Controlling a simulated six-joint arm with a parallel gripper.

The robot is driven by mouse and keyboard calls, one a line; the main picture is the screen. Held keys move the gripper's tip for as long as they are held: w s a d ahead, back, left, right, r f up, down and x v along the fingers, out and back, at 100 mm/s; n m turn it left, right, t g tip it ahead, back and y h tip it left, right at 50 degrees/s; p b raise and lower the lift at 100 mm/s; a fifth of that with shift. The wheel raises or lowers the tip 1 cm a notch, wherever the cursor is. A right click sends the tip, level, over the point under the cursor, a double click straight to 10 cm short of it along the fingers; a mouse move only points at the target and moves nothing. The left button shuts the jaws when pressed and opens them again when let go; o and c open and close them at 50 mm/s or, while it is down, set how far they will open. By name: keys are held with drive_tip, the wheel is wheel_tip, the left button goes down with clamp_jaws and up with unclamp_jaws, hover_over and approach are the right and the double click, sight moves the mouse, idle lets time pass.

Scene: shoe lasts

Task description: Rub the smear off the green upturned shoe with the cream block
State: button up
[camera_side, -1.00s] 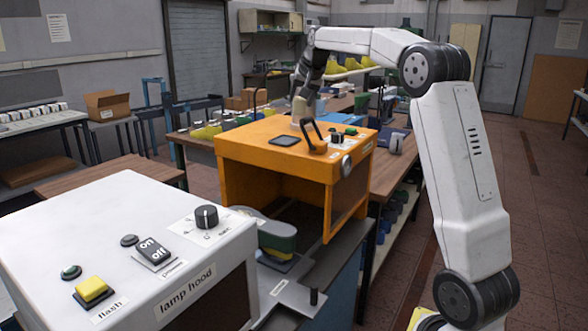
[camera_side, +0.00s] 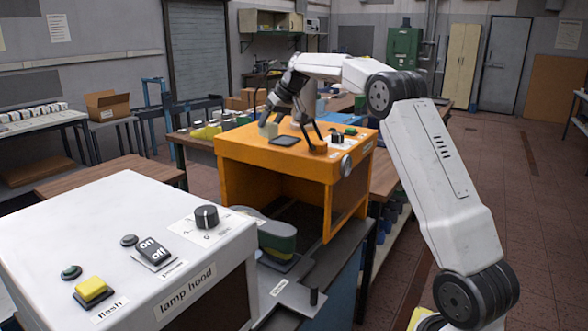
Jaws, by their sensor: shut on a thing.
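My gripper (camera_side: 272,108) is shut on the cream block (camera_side: 264,117), over the back left part of the orange machine's top. The block is small in this view and partly covered by the gripper. I cannot make out the smear.
The orange machine (camera_side: 250,149) has a black handle, a dark pad and knobs on top. The white lamp hood (camera_side: 120,225) fills the front left. Benches with shoes stand behind.

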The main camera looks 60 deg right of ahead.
drive_tip(key=w+a+f+m+h, duration=0.1)
drive_tip(key=a+f+m, duration=0.1)
drive_tip(key=f, duration=0.7)
drive_tip(key=w+a+f+m+h, duration=0.1)
drive_tip(key=w+a+f+m, duration=0.1)
drive_tip(key=f, duration=0.6)
drive_tip(key=shift+w+a+f+m+h, duration=0.3)
drive_tip(key=shift+a+f+m, duration=0.1)
drive_tip(key=shift+a, duration=0.35)
drive_tip(key=shift+f, duration=0.1)
